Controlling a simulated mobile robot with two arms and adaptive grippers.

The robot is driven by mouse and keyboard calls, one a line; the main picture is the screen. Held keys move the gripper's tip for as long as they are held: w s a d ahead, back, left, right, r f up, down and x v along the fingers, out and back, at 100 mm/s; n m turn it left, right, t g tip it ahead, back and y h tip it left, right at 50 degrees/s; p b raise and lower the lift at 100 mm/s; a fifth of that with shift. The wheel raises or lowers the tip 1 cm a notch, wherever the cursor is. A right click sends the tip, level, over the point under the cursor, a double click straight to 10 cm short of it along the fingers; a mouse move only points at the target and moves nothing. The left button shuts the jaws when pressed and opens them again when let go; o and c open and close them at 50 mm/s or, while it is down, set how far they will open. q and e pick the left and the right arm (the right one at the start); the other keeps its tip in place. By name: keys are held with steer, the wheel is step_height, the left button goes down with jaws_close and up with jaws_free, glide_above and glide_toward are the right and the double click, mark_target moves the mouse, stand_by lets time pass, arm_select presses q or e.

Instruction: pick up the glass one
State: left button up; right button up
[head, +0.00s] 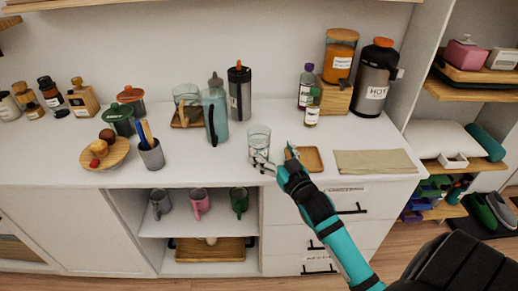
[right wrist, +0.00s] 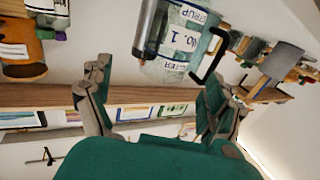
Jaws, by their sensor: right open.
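A clear glass tumbler (head: 259,138) stands on the white counter, near its front edge. My left gripper is not in view.
A small wooden tray (head: 309,159) lies right of the tumbler, close to my right gripper. A folded beige cloth (head: 375,162) lies further right. A dark tumbler (head: 239,92) stands behind.

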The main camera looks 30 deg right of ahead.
mark_target(255, 133)
steer(key=w, duration=0.5)
steer(key=w+f, duration=0.1)
steer(key=w, duration=0.1)
steer(key=shift+w+d, duration=0.2)
steer(key=shift+w, duration=0.2)
steer(key=shift+r, duration=0.1)
steer(key=shift+s, duration=0.1)
steer(key=c, duration=1.3)
steer(key=shift+c, duration=0.6)
steer(key=shift+r, duration=0.15)
